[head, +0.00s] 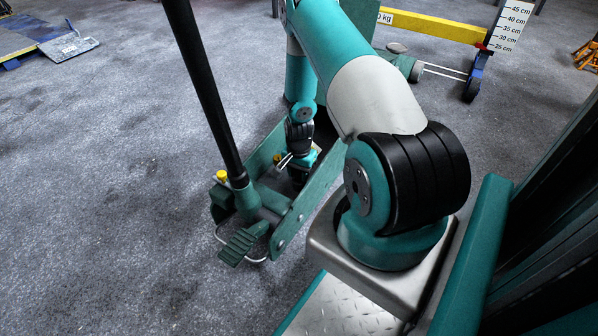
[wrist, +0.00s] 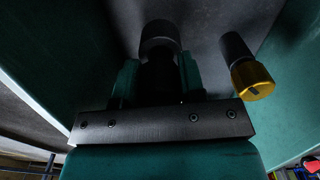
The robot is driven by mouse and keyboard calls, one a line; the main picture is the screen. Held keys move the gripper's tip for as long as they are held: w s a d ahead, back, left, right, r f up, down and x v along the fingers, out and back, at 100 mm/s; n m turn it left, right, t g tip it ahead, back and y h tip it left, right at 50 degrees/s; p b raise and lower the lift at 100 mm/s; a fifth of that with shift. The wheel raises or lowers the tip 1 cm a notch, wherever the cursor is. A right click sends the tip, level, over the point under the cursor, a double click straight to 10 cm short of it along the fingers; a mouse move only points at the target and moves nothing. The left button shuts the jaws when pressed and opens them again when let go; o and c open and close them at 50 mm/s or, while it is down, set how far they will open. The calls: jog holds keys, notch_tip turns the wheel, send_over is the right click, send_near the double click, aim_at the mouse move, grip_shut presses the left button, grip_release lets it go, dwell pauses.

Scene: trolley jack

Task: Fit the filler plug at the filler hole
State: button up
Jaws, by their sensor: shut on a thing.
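In the wrist view, the two teal fingers of my gripper (wrist: 158,84) are closed around a dark, round-ended piece (wrist: 160,38). It looks like the filler plug, but the shadow makes this unsure. In the head view, my gripper (head: 299,168) is low between the green side plates of the trolley jack (head: 322,188), partly hidden by the plates. I cannot make out the filler hole in either view. The held piece's contact with the jack cannot be told.
A brass-yellow knob with a black stem (wrist: 253,80) stands close right of the fingers in the wrist view. The jack's long black handle (head: 207,90) rises left of my arm. A foot pedal (head: 243,243) sticks out in front.

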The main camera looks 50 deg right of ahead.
jog(key=shift+f+b, duration=0.35)
jog(key=shift+f, duration=0.35)
jog(key=o, duration=1)
notch_tip(320, 180, up, 18)
jog(key=p, duration=0.8)
jog(key=shift+f+p, duration=0.25)
jog(key=shift+p, duration=0.15)
